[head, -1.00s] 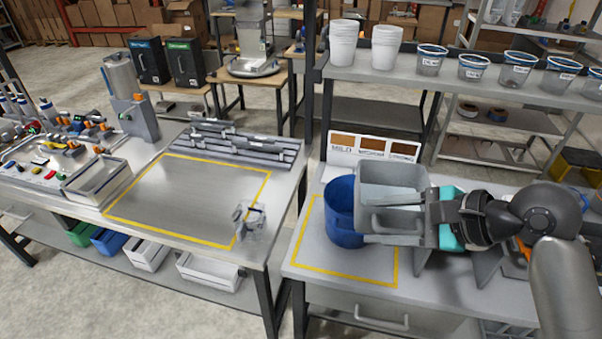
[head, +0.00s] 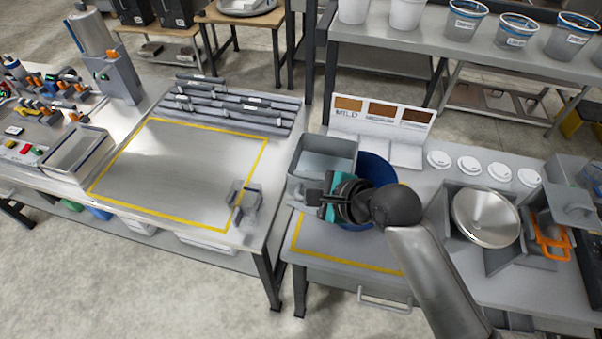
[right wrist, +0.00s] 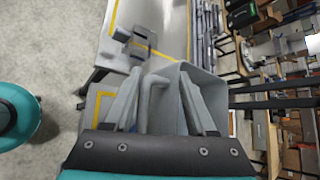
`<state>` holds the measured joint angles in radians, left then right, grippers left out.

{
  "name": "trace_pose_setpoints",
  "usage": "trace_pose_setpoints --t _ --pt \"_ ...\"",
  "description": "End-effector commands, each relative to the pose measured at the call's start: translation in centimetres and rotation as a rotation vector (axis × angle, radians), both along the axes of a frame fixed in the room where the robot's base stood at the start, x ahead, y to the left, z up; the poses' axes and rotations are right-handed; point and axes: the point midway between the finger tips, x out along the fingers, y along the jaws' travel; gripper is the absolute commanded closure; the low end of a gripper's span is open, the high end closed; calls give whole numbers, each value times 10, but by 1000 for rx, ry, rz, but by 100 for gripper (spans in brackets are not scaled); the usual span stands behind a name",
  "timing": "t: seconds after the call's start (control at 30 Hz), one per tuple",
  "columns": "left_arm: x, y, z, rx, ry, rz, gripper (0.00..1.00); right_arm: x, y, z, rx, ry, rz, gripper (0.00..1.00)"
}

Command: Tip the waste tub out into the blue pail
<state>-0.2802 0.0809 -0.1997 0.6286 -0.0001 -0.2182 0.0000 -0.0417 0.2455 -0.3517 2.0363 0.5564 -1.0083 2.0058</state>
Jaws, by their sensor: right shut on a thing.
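The grey waste tub (head: 325,150) is held at the left side of the blue pail (head: 376,167) in the head view, overlapping its left part. The tub looks roughly upright, with its open top showing and no contents I can make out. My right gripper (head: 328,203) is shut on the tub's handle. In the right wrist view the handle (right wrist: 155,98) lies between the two fingers, with the tub (right wrist: 205,82) beyond. The pail stands on the right bench, partly hidden by the tub and my right arm. My left gripper is not in view.
A yellow-taped area (head: 345,262) surrounds the pail's place. Sample cards (head: 382,112) stand behind it. White lids (head: 470,164) and a steel pan (head: 486,217) lie to the right. A gap separates this bench from the left bench (head: 190,170).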

Motion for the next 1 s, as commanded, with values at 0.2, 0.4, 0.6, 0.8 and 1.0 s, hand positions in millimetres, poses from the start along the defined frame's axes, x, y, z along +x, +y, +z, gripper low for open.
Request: trace_pose_setpoints --t 0.2,0.4,0.6,0.8,1.0 --pt "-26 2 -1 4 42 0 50 2 -6 9 92 13 -2 100" --pt "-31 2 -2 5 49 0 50 3 -12 20 231 41 -3 100" --pt "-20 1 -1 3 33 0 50 4 -18 31 367 66 -4 100" --pt "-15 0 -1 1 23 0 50 6 -25 42 502 92 -6 100" --pt "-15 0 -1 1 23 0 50 8 -37 48 616 114 -7 100"
